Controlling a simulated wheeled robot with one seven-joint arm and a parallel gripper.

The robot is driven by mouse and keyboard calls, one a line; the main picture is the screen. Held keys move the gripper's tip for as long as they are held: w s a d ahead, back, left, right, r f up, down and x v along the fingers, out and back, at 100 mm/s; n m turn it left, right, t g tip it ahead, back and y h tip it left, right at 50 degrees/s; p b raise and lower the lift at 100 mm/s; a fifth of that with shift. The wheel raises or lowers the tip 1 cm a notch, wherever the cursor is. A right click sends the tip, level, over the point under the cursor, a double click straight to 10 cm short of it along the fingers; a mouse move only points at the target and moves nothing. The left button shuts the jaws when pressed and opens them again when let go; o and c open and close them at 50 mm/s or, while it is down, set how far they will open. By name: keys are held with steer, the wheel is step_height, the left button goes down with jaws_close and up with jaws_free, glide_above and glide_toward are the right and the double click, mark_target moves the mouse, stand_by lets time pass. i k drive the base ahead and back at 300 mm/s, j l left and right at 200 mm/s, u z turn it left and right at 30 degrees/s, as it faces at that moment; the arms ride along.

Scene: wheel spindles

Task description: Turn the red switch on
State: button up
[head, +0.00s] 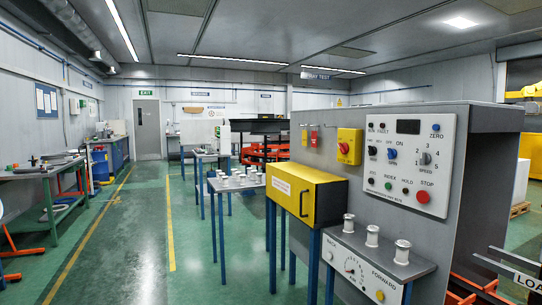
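A red rotary switch (344,148) sits on a yellow box (356,137) fixed to the grey upright panel. Its on or off position is too small to read. To its right is a white control panel (434,131) with several knobs and buttons, among them a blue knob (392,154) near OFF and ON labels and a red STOP button (423,197). My gripper does not show in this view.
A yellow cabinet (319,203) on blue legs stands below the switch. A grey bench (385,262) with white spindles and a dial juts out in front of the panel. Tables with white parts (236,182) stand further back. The green floor (140,240) at left is clear.

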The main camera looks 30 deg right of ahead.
mark_target(344, 148)
steer(key=i, duration=0.65)
steer(key=i+j+z, duration=0.1)
steer(key=i, duration=0.5)
steer(key=i+j, duration=0.1)
steer(key=i, duration=0.55)
steer(key=z, duration=0.05)
